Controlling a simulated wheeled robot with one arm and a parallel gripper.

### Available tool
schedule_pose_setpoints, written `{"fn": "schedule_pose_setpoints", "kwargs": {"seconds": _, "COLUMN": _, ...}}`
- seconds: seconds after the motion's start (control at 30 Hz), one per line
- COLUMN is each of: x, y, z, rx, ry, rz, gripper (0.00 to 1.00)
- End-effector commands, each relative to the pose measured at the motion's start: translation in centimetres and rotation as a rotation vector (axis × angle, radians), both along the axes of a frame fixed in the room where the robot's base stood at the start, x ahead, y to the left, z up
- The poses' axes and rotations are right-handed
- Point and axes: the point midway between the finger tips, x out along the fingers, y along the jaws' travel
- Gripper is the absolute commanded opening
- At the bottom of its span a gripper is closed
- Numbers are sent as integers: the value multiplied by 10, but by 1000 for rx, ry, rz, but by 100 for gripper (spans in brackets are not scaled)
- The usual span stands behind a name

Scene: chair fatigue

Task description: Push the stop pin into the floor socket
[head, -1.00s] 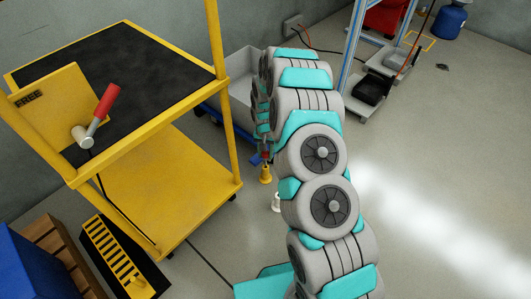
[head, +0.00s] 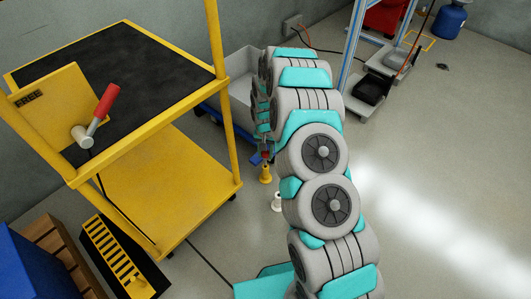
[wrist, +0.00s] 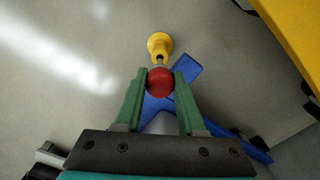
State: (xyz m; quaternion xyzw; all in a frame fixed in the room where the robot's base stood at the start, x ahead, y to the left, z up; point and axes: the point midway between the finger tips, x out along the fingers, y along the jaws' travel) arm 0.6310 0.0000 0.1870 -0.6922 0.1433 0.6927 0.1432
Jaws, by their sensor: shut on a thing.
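My gripper (wrist: 159,74) is shut on the red ball knob of the stop pin (wrist: 160,84), with one green finger on each side of it. A short grey piece of shaft shows between the knob and the yellow floor socket (wrist: 160,44); how deep it sits is not clear. In the head view the yellow socket (head: 265,174) stands upright on the floor, with the red knob (head: 265,155) just above it. My arm hides most of the gripper there.
A white flanged post (head: 277,203) stands nearer on the floor. A grey bin (head: 240,75) on a blue dolly (head: 213,113) is behind.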

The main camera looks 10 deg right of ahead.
Motion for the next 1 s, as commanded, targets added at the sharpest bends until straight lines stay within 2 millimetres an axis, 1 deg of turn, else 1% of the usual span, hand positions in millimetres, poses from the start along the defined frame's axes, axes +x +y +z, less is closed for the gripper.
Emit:
{"fn": "schedule_pose_setpoints", "kwargs": {"seconds": 0.37, "x": 0, "y": 0, "z": -1, "rx": 1, "ry": 0, "rz": 3, "gripper": 0}}
{"fn": "schedule_pose_setpoints", "kwargs": {"seconds": 1.0, "x": 0, "y": 0, "z": -15, "rx": 0, "ry": 0, "rz": 4, "gripper": 0}}
